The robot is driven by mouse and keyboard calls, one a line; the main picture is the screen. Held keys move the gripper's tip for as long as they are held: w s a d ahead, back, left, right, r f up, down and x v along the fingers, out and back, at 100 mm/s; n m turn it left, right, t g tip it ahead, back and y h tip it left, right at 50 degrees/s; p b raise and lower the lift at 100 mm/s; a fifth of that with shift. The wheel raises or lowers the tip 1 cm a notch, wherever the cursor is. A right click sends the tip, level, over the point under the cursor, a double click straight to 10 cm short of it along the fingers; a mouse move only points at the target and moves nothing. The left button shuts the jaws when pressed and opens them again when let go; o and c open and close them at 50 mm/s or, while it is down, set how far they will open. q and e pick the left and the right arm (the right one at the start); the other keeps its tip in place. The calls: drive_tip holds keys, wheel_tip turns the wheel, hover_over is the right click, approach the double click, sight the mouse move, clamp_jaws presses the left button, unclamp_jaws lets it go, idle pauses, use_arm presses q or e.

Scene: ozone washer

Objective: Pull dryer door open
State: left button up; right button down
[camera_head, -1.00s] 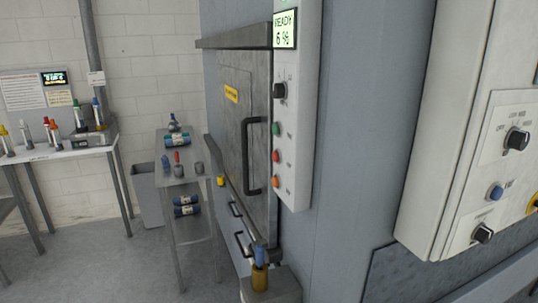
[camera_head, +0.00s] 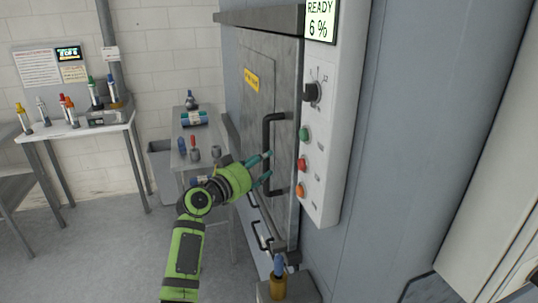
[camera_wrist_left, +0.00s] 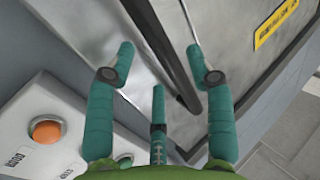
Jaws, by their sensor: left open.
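The dryer door (camera_head: 257,95) is a grey metal panel with a yellow label, and it looks closed. Its dark vertical bar handle (camera_head: 268,135) is on the door's right side. My green left gripper (camera_head: 267,168) is in front of the handle's lower part, with its teal fingers spread. In the left wrist view the handle (camera_wrist_left: 160,45) runs between the open fingers (camera_wrist_left: 160,72), and I cannot tell whether they touch it. The door (camera_wrist_left: 235,40) fills the background there. My right gripper is not in view.
A control panel (camera_head: 343,110) with a knob and coloured buttons stands just right of the door; its orange button (camera_wrist_left: 46,129) is close to the fingers. A shelf cart (camera_head: 197,133) with bottles is behind the arm. A white table (camera_head: 75,134) stands at the left.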

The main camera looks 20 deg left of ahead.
sight(266, 161)
use_arm(q)
drive_tip(key=shift+p+x, duration=0.45)
drive_tip(key=shift+x, duration=1.25)
drive_tip(key=shift+a+f, duration=0.1)
clamp_jaws()
